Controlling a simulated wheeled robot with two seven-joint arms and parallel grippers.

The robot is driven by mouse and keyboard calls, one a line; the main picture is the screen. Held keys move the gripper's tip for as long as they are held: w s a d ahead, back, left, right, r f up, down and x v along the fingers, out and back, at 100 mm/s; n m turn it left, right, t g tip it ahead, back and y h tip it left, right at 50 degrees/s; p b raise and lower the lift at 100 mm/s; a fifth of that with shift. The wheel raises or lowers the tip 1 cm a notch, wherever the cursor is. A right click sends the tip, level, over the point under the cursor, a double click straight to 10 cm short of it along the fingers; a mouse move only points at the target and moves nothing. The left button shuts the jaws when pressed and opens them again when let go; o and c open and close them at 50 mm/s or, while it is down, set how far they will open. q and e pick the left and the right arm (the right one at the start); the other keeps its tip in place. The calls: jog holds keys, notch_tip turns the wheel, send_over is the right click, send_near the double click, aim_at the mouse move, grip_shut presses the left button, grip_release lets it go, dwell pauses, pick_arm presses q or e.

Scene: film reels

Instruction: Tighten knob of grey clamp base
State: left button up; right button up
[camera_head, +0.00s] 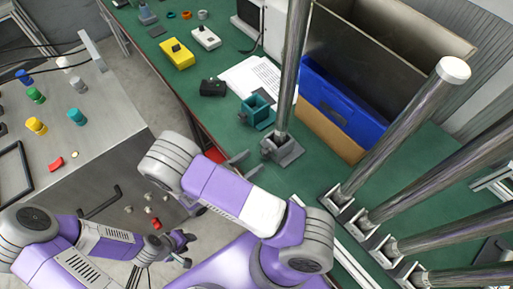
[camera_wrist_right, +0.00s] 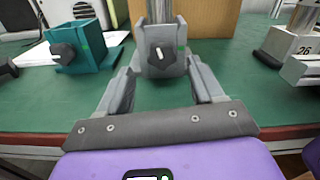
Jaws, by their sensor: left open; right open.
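The grey clamp base (camera_head: 286,152) stands on the green table in the head view, with a tall metal pole rising from it. In the right wrist view the clamp base (camera_wrist_right: 181,37) is straight ahead, and its dark knob (camera_wrist_right: 161,54) with a white mark faces me. My right gripper (camera_head: 244,164) is open in front of it; in the wrist view its fingers (camera_wrist_right: 160,70) point at the base, one to each side of the knob, with nothing held. My left gripper (camera_head: 182,245) is open and empty, low beside the grey cabinet, away from the clamp base.
A teal clamp base (camera_head: 257,112) stands just behind, left of the grey one in the wrist view. A blue bin (camera_head: 340,110) and a cardboard box (camera_head: 312,126) are close behind. Several poles in clamp bases line the right. A grey cabinet (camera_head: 90,150) with coloured knobs is left.

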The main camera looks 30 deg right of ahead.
aim_at(263, 155)
jog(key=d, duration=0.5)
jog(key=shift+b, duration=0.35)
jog(key=c, duration=1.1)
jog(key=shift+o, duration=0.2)
jog(key=shift+m, duration=3.4)
jog(key=shift+f, duration=0.1)
